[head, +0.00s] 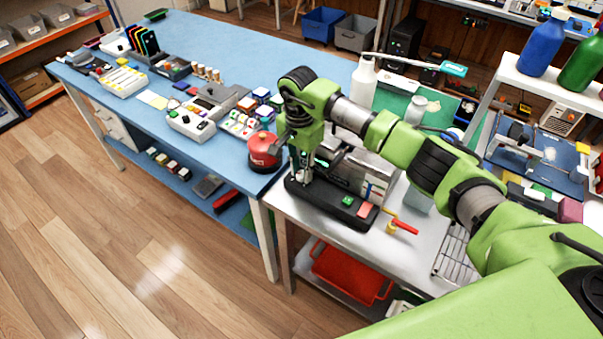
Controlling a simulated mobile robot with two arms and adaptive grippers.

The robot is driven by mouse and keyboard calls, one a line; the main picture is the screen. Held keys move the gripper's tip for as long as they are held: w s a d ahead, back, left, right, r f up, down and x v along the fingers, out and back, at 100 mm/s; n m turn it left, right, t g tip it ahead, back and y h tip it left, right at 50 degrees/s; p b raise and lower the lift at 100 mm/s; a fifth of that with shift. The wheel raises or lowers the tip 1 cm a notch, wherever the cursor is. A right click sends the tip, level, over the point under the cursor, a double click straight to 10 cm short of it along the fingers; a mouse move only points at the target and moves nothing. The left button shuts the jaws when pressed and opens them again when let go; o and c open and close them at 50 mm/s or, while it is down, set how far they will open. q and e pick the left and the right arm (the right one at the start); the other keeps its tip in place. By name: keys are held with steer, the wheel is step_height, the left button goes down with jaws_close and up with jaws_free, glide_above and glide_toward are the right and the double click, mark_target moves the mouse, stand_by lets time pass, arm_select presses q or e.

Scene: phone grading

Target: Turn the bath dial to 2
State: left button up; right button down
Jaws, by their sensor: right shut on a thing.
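My right gripper (302,178) points down over the left end of a black control panel (332,207) on the steel table. It is shut on the bath dial, which its fingers hide, so the number it points to cannot be read. A green button (347,201) and a red button (365,210) sit on the right part of the panel. Silver metal parts of the bath (378,178) show behind the panel, partly covered by my arm. My left gripper is not in view.
A red round device (264,152) stands just left of the gripper on the blue table. A red-handled tool (404,226) lies right of the panel. A red bin (350,272) is on the shelf below. Bottles (542,45) stand on a raised shelf at right.

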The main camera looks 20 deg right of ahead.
mark_target(301, 172)
steer(key=shift+m+b, duration=1.1)
steer(key=shift+m, duration=1.2)
steer(key=c, duration=1.8)
jaws_free()
steer(key=shift+r, duration=0.1)
steer(key=r, duration=1.1)
steer(key=shift+w+r, duration=0.25)
steer(key=shift+r, duration=0.15)
